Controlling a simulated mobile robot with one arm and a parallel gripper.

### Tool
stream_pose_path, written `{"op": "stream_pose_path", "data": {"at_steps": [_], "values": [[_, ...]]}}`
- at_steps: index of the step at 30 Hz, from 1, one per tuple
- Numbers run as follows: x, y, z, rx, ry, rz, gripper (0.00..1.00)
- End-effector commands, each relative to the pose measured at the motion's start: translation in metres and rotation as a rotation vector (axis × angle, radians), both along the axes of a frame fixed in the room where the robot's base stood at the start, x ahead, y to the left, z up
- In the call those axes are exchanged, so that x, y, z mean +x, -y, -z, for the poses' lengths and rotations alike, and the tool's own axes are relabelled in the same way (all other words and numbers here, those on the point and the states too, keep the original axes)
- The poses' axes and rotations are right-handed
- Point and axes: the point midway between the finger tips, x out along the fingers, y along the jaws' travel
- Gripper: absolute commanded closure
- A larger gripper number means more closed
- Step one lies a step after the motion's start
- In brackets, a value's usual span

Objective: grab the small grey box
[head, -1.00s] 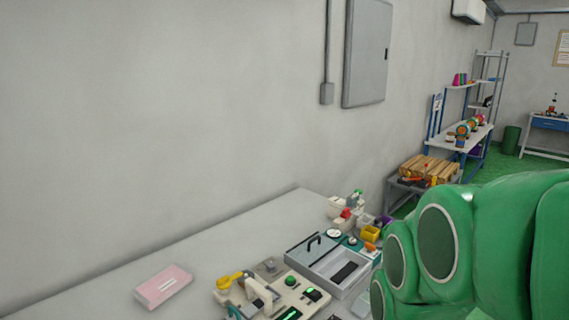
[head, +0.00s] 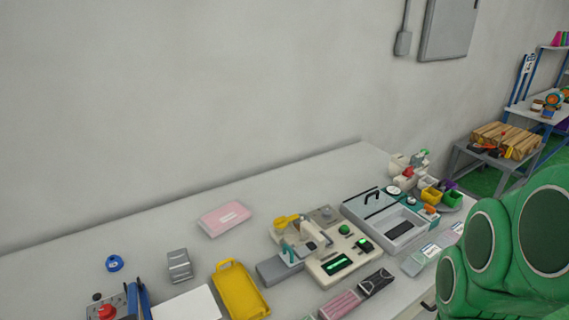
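A small grey box (head: 179,266) stands on the white table (head: 60,255), left of centre in the head view. It looks metallic, with a lighter top and a ridge or slot across its front. It is apart from the things around it. My gripper is not in view; only green links of my arm show at the lower right, far to the right of the box.
A yellow tray (head: 240,292), a white sheet (head: 187,305) and a red-button device (head: 107,311) lie near the box. A pink pack (head: 225,219), a cream device (head: 330,262) and a grey lidded bin (head: 390,222) stand farther right. The table's back left is clear.

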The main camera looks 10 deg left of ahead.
Motion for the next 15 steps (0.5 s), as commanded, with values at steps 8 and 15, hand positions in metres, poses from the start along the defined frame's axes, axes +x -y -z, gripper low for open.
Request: {"op": "stream_pose_path", "data": {"at_steps": [8, 15], "values": [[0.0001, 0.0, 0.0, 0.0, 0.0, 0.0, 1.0], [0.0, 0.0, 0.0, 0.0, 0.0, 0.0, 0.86]]}}
